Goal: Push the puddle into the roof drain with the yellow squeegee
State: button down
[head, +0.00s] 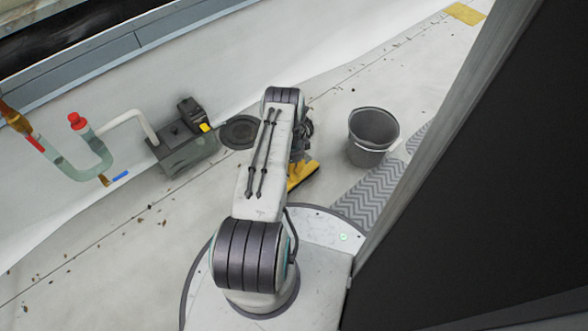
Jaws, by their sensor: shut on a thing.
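The yellow squeegee (302,175) is low at the roof surface, just right of my arm, with its yellow head showing and the rest mostly hidden by the arm. My gripper (302,140) is partly hidden behind my arm, directly above the squeegee head, and is shut on the squeegee. The roof drain (240,131) is a dark round grate to the left of my arm, apart from the squeegee head. I cannot make out the puddle's outline on the pale roof.
A grey bucket (372,135) stands right of the squeegee, near a grey chevron walkway mat (372,198). A grey box pump (182,143) and pipes with a red valve (78,121) are left of the drain. A large dark panel (500,190) fills the right side.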

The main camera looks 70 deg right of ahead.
jog(key=shift+w+d, duration=0.15)
jog(key=shift+w, duration=0.1)
jog(key=shift+w+d+r, duration=0.1)
jog(key=shift+w+d, duration=0.35)
jog(key=shift+w, duration=0.25)
jog(key=shift+w+d, duration=0.4)
jog(key=shift+w, duration=0.25)
jog(key=shift+w+d, duration=0.45)
jog(key=shift+w, duration=0.3)
jog(key=shift+w+d, duration=0.45)
jog(key=shift+w, duration=0.3)
jog(key=shift+w, duration=0.1)
